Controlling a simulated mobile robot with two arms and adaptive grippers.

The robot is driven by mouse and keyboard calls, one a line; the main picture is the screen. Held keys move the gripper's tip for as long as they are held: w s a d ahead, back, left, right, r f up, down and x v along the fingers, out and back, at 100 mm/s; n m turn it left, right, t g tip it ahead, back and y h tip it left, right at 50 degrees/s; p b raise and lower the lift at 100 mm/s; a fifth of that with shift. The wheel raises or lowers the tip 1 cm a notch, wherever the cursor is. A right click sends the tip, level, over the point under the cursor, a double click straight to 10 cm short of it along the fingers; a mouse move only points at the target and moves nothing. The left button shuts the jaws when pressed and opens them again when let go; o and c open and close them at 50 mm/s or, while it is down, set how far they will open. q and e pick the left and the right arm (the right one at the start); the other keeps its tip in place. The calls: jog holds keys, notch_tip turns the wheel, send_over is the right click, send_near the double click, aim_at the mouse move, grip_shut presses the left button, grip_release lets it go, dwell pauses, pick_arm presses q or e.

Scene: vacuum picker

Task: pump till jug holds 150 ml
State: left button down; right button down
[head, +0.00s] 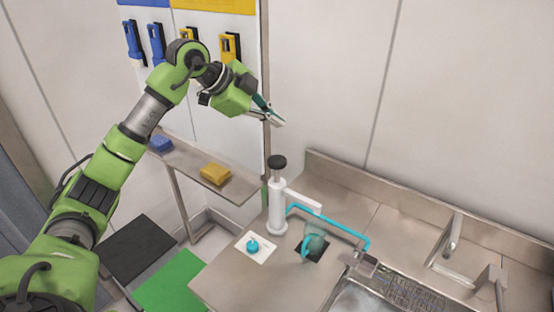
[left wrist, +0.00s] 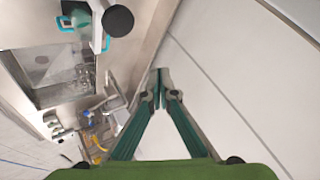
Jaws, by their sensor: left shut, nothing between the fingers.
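A white hand pump (head: 278,205) with a black knob (head: 277,162) on its plunger stands on the steel counter. The knob stands clear above the pump body. A clear jug (head: 313,245) with a blue handle stands on a dark square pad beside the pump, under its spout; its liquid level cannot be read. My left gripper (head: 277,121) is shut and empty, in the air above the knob and apart from it. In the left wrist view the knob (left wrist: 118,20) is at the top left of the closed fingertips (left wrist: 161,73). My right gripper does not show.
A blue stopper (head: 252,247) lies on a white pad left of the jug. A steel shelf (head: 190,162) holds a blue and a yellow sponge (head: 215,174). The wall rises behind the counter.

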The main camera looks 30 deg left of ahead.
pick_arm(q)
jog(key=b, duration=0.6)
send_over(271, 162)
jog(key=w, duration=0.1)
jog(key=f, duration=0.7)
jog(key=shift+d+f, duration=0.15)
jog(key=shift+d, duration=0.15)
jog(key=shift+f+b, duration=0.5)
jog(key=shift+f, duration=0.15)
jog(key=shift+f, duration=0.1)
jog(key=shift+f, duration=0.3)
jog(key=shift+f+b, duration=1.5)
jog(key=shift+f, duration=0.8)
dwell(1.3)
jog(key=shift+r, duration=0.1)
jog(key=shift+w+r+p, duration=0.1)
jog(key=shift+r+p, duration=2.15)
jog(key=shift+r, duration=0.3)
